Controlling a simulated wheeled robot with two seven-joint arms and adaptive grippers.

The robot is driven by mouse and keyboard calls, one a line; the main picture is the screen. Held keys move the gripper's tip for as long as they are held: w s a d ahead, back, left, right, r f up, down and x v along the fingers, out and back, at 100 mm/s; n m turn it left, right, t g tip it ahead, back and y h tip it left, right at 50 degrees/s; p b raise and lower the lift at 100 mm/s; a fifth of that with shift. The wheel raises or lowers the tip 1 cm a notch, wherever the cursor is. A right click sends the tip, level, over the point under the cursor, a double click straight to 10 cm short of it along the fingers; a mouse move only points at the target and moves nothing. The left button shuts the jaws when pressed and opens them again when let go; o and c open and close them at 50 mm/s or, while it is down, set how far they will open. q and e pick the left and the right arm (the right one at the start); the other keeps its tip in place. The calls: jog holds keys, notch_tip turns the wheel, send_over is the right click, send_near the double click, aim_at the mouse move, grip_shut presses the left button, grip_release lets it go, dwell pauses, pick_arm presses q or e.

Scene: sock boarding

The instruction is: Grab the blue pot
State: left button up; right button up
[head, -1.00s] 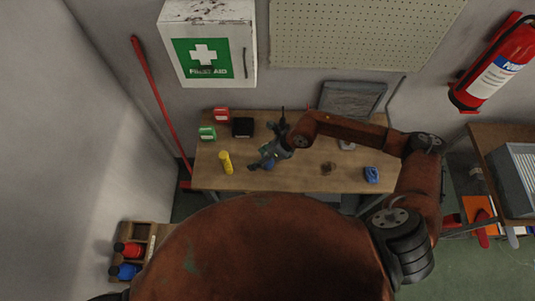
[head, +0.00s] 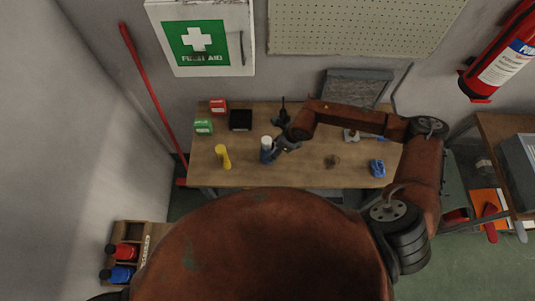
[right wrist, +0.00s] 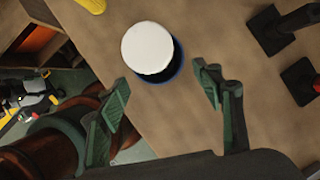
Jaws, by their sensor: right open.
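The blue pot (head: 266,150) with a white lid stands upright on the wooden table, left of the middle. In the right wrist view its round white lid (right wrist: 148,48) shows from above, with a dark blue side below it. My right gripper (head: 279,149) is open, close on the right side of the pot. In the right wrist view the two fingers of the right gripper (right wrist: 163,92) are spread, and the pot is just ahead of the gap between them. My left gripper is not in view.
A yellow bottle (head: 223,157) stands left of the pot on the table (head: 300,178). A black box (head: 241,120), a red box (head: 218,106) and a green box (head: 204,126) are behind it. A blue item (head: 377,168) lies at the right.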

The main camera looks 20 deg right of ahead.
jog(key=shift+w+p+x, duration=0.2)
jog(key=shift+p+x, duration=0.15)
jog(key=shift+x, duration=1.2)
jog(key=shift+w+p+x, duration=0.15)
jog(key=shift+p+x, duration=0.2)
jog(key=shift+x, duration=1.2)
jog(key=shift+a+r, duration=0.1)
jog(key=c, duration=1.3)
